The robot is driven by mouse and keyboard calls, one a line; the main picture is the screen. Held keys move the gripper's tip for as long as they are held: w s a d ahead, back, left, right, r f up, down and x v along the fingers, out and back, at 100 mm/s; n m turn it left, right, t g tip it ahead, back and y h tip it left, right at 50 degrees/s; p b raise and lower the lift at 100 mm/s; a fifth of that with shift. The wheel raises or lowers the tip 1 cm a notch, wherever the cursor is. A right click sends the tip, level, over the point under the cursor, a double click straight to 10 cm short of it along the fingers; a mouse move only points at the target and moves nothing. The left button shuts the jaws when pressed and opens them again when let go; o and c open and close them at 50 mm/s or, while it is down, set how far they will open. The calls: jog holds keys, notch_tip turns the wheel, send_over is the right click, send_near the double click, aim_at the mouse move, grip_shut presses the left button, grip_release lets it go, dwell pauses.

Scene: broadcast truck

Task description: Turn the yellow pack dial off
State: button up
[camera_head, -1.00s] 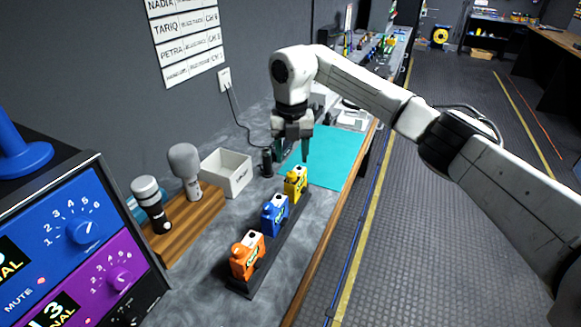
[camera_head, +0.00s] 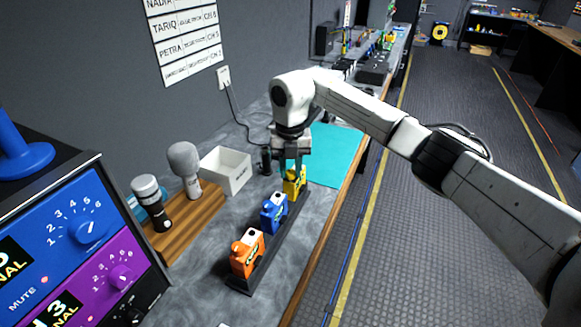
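The yellow pack (camera_head: 294,187) stands at the far end of a dark rack (camera_head: 258,273) on the grey counter. My gripper (camera_head: 291,172) points down right over the yellow pack, with its teal fingertips at the pack's top. The fingers cover the top of the pack, so its dial is hidden. I cannot tell whether the fingers touch or grip anything. A blue pack (camera_head: 273,212) and an orange pack (camera_head: 246,254) stand nearer in the same rack.
A white bin (camera_head: 226,172) and a wooden board (camera_head: 190,218) with two microphones stand left of the rack. A teal mat (camera_head: 335,155) lies beyond it. A panel with blue and purple sections (camera_head: 85,240) fills the lower left. Open floor lies right of the counter edge.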

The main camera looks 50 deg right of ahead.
grip_shut()
jog(key=shift+n, duration=0.4)
jog(key=n, duration=0.4)
jog(key=shift+d+n, duration=0.1)
jog(key=shift+n, duration=0.2)
jog(key=n+b, duration=0.1)
jog(key=n, duration=0.5)
jog(key=n+b, duration=0.1)
jog(key=n, duration=0.5)
jog(key=shift+n, duration=0.3)
jog(key=n, duration=0.5)
jog(key=shift+n+b, duration=0.3)
jog(key=shift+b, duration=0.05)
